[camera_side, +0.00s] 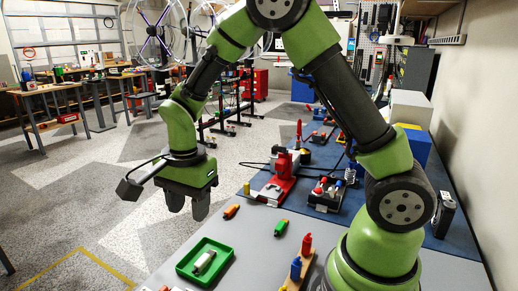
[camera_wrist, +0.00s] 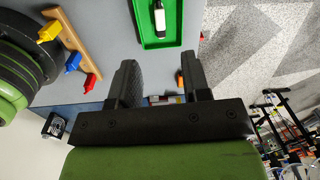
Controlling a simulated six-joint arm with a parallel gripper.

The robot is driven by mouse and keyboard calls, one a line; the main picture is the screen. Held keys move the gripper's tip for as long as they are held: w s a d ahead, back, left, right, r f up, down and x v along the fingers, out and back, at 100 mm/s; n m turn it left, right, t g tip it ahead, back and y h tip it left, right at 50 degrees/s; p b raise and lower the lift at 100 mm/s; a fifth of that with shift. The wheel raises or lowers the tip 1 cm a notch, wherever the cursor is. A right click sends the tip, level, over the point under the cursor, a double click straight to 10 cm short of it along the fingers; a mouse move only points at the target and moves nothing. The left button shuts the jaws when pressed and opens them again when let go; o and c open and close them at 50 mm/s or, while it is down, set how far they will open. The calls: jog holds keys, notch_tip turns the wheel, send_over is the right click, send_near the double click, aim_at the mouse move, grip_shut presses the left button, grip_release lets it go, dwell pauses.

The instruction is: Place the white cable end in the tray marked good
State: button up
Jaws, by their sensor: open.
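The white cable end (camera_side: 204,262), with a dark part, lies in the green tray (camera_side: 184,269) on the near part of the grey table. In the wrist view the cable end (camera_wrist: 160,18) and the tray (camera_wrist: 160,43) are at the top centre, beyond my fingertips. My gripper (camera_side: 187,210) is open and empty, with its fingers pointing down. It is raised, apart from the tray and cable end. In the wrist view my gripper (camera_wrist: 160,60) shows a wide gap between its two fingers. No readable mark shows on the tray.
An orange cable end (camera_side: 231,211) and a green one (camera_side: 281,227) lie on the table. A wooden holder (camera_wrist: 72,42) carries yellow, blue and red ends. A red device (camera_side: 280,180) and a black box of connectors (camera_side: 328,193) stand on the blue mat behind.

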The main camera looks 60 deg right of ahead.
jog(key=s+d+r+n+t+y, duration=0.1)
jog(key=s+r+n+t, duration=0.5)
jog(key=s+r+n, duration=0.7)
jog(key=s+r, duration=0.2)
jog(key=s, duration=0.1)
jog(key=shift+s+r+t+y, duration=0.3)
jog(key=shift+r+y, duration=0.05)
jog(key=shift+y, duration=0.05)
